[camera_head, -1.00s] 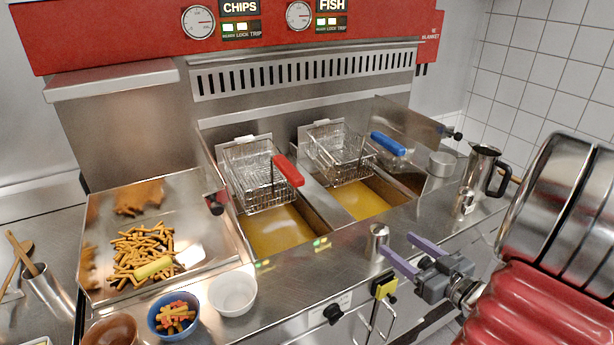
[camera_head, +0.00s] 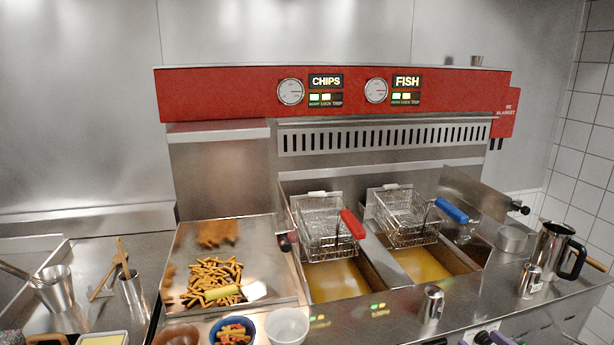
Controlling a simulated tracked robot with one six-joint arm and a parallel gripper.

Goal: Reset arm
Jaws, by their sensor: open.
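My gripper (camera_head: 488,335) shows only in part at the bottom edge, right of centre. Its purple fingertips are cut off by the frame, in front of the fryer's front edge. It is open, and I see nothing between the fingers. The rest of my arm is out of view.
The fryer's basket with a red handle (camera_head: 328,232) and basket with a blue handle (camera_head: 408,220) hang over the oil. A steel shaker (camera_head: 432,304), jug (camera_head: 549,250) and can (camera_head: 530,281) stand at the right. The chip tray (camera_head: 189,240) and white bowl (camera_head: 287,326) are left.

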